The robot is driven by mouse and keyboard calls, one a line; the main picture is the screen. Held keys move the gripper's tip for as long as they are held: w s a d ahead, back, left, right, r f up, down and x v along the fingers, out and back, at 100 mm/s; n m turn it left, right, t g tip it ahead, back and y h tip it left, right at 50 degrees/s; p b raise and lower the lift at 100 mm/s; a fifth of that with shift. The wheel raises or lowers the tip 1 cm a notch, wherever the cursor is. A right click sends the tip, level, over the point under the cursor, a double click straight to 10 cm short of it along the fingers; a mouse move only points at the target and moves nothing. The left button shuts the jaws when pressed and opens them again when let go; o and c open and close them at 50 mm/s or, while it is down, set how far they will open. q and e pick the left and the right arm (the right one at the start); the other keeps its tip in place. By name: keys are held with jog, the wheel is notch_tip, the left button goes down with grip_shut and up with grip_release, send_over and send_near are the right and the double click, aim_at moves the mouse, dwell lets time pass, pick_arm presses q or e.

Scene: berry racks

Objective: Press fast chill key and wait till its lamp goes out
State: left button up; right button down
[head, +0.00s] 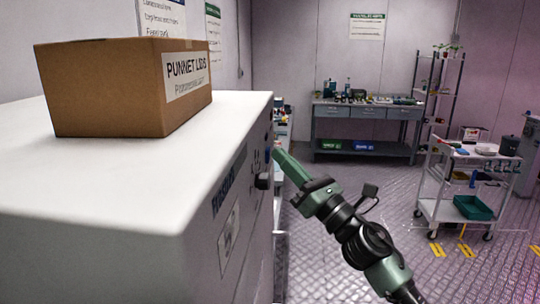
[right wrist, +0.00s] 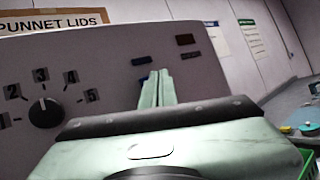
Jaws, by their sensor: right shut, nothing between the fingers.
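The white cabinet (head: 110,205) fills the left of the head view, its front panel seen edge-on. In the right wrist view its grey control panel (right wrist: 105,75) faces me. My right gripper (head: 279,153) is shut and empty, its fingertips close to the panel; in the right wrist view the fingertips (right wrist: 160,75) overlap the panel below a small dark blue label (right wrist: 141,61). Whether they touch is unclear. A dark brown-red rectangle (right wrist: 185,39), perhaps the lamp, looks unlit. Whatever lies behind the fingers, possibly the key, is hidden. My left gripper is out of view.
A black dial (right wrist: 45,113) with numbers sits left on the panel. A cardboard box (head: 110,90) of punnet lids stands on the cabinet. A workbench (head: 365,112) is at the back, a white cart (head: 455,155) at the right. Open floor lies between.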

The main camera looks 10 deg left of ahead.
jog(key=shift+a, duration=0.3)
jog(key=shift+d, duration=0.1)
dwell(0.3)
jog(key=shift+d, duration=0.8)
jog(key=d+b, duration=0.1)
jog(key=d, duration=0.4)
dwell(0.5)
